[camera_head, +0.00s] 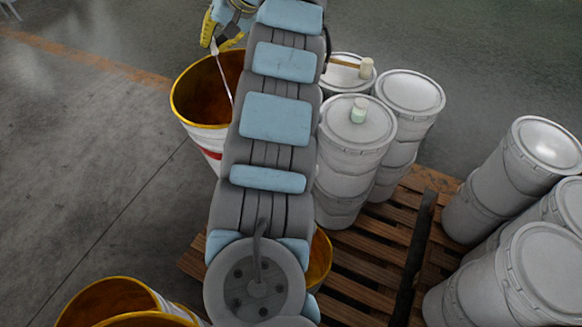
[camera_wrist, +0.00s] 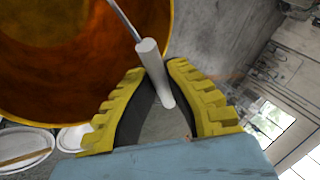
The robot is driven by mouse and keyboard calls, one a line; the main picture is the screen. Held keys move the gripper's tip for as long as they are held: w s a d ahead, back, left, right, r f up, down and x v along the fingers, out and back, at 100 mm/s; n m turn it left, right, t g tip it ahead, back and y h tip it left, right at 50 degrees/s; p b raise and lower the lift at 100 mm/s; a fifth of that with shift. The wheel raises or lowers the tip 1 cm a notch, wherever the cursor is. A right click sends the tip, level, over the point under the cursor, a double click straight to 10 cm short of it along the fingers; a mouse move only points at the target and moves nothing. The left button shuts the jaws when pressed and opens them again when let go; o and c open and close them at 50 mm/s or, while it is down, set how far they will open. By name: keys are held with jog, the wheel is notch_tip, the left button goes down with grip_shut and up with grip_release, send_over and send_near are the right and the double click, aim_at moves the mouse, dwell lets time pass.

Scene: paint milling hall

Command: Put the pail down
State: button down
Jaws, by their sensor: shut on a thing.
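The pail (camera_head: 200,140) is white with a red mark, a yellow rim and an orange inside. It is upright or nearly so at upper left of centre in the head view, partly behind my arm. My gripper (camera_head: 212,32) is above and beside its rim, shut on the handle's white grip (camera_wrist: 152,68), with the wire running down into the pail. In the wrist view, the pail's open mouth (camera_wrist: 80,75) fills the upper left and the yellow fingers (camera_wrist: 168,85) close around the grip. The pail's bottom is hidden, so I cannot tell whether it is supported.
More lidded buckets (camera_head: 525,265) stand at right. Open yellow-rimmed pails (camera_head: 110,295) are at lower left, another (camera_head: 320,255) beside my arm. Grey floor at left is clear.

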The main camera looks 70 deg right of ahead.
jog(key=w+f+b, duration=0.2)
jog(key=f+b, duration=0.2)
jog(key=f, duration=1)
jog(key=w+a+f+b, duration=0.1)
jog(key=f+b, duration=0.4)
jog(key=f, duration=1)
jog(key=w+a+f+b, duration=0.1)
jog(key=w+f+b, duration=0.3)
jog(key=f, duration=1)
jog(key=shift+w+a+f+b, duration=0.15)
jog(key=shift+f+b, duration=0.1)
jog(key=shift+b, duration=0.4)
jog(key=a+f+b, duration=0.2)
jog(key=a+f, duration=0.1)
jog(key=f, duration=0.4)
jog(key=a+f+b, duration=0.3)
jog(key=f, duration=0.5)
jog(key=shift+w+a, duration=0.15)
jog(key=shift+w, duration=0.2)
notch_tip(320, 180, down, 10)
jog(key=b, duration=0.4)
jog(key=c, duration=1.2)
grip_release()
jog(key=shift+c, duration=0.2)
